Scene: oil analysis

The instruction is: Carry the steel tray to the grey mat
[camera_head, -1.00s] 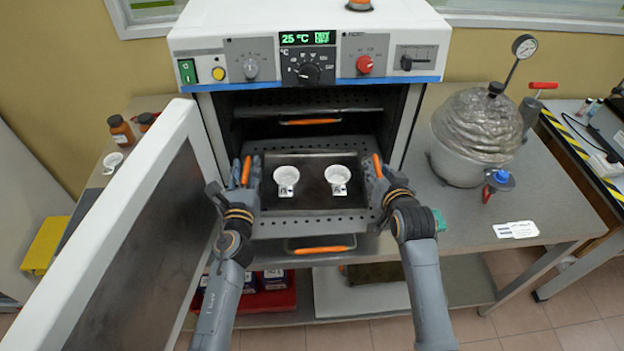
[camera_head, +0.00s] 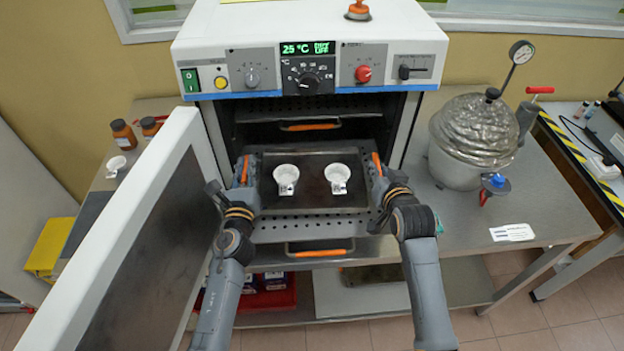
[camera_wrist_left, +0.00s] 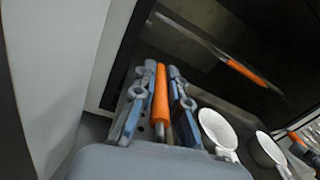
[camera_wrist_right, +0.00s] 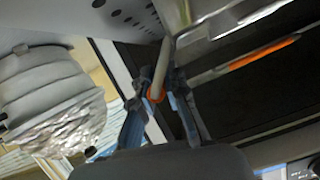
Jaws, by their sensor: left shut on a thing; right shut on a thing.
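The steel tray (camera_head: 318,208) is in front of the oven opening, level, over a perforated shelf (camera_head: 310,229). Two white cups (camera_head: 287,175) (camera_head: 338,174) stand on it. My left gripper (camera_head: 243,172) is shut on the tray's left orange handle, which shows clearly between the fingers in the left wrist view (camera_wrist_left: 160,97). A dark grey mat (camera_head: 84,220) lies on the bench at left, partly hidden by the oven door.
The open oven door (camera_head: 150,235) stands left of my left arm. Brown bottles (camera_head: 122,133) and a small white cup (camera_head: 115,166) stand on the left bench. A foil-wrapped vessel (camera_head: 475,135) stands at right. The bench (camera_head: 550,205) front right is mostly clear.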

